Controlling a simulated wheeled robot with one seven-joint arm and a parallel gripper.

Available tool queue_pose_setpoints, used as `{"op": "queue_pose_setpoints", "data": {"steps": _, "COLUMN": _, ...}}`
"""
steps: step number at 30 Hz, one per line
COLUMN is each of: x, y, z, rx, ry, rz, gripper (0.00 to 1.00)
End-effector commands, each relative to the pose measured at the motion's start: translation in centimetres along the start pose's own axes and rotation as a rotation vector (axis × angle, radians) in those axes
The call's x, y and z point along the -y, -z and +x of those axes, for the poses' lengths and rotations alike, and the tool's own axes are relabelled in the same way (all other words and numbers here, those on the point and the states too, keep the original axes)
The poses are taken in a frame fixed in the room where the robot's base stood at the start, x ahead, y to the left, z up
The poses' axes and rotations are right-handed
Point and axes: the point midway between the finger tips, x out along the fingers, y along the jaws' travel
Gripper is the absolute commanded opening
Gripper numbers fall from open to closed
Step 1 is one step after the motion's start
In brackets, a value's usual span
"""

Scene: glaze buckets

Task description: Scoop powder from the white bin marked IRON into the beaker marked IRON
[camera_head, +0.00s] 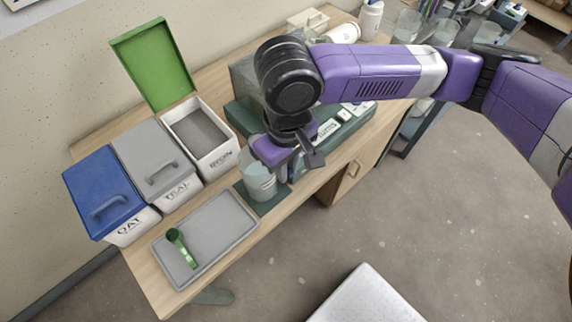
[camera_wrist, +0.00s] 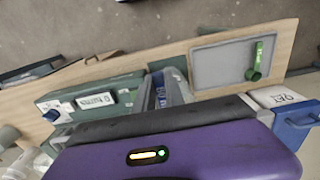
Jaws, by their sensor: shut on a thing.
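The white bin marked IRON (camera_head: 213,158) stands at the right of a row of bins in the head view. Its green lid (camera_head: 153,62) is swung up, and dark grey powder (camera_head: 201,132) shows inside. A clear beaker (camera_head: 259,184) is on a dark green mat in front of that bin. My gripper (camera_head: 290,160) is low over the mat and appears shut on clear ware with blue lettering, which also shows in the wrist view (camera_wrist: 170,90). The lettering is not fully readable, and my wrist hides much of the hold. A green scoop (camera_head: 181,247) lies on the grey tray (camera_head: 229,240).
A blue-lidded bin (camera_head: 104,198) and a grey-lidded bin (camera_head: 157,160) stand shut left of the open bin. A green rack with labels (camera_wrist: 92,98) is beside my gripper. White jars (camera_head: 342,33) stand at the back. The tray is clear apart from the scoop.

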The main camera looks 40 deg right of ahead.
Motion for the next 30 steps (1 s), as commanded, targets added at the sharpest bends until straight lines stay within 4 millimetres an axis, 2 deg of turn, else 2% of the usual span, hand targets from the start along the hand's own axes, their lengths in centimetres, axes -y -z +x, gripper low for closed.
{"op": "queue_pose_setpoints", "data": {"steps": 4, "x": 0.0, "y": 0.0, "z": 1.1, "rx": 0.0, "ry": -0.001, "rz": 0.0, "gripper": 0.0}}
{"op": "queue_pose_setpoints", "data": {"steps": 7, "x": 0.1, "y": 0.0, "z": 0.5, "rx": 0.002, "ry": -0.049, "rz": -0.005, "gripper": 0.0}}
{"op": "queue_pose_setpoints", "data": {"steps": 30, "x": 0.2, "y": 0.0, "z": -0.1, "rx": 0.0, "ry": -0.41, "rz": -0.004, "gripper": 0.0}}
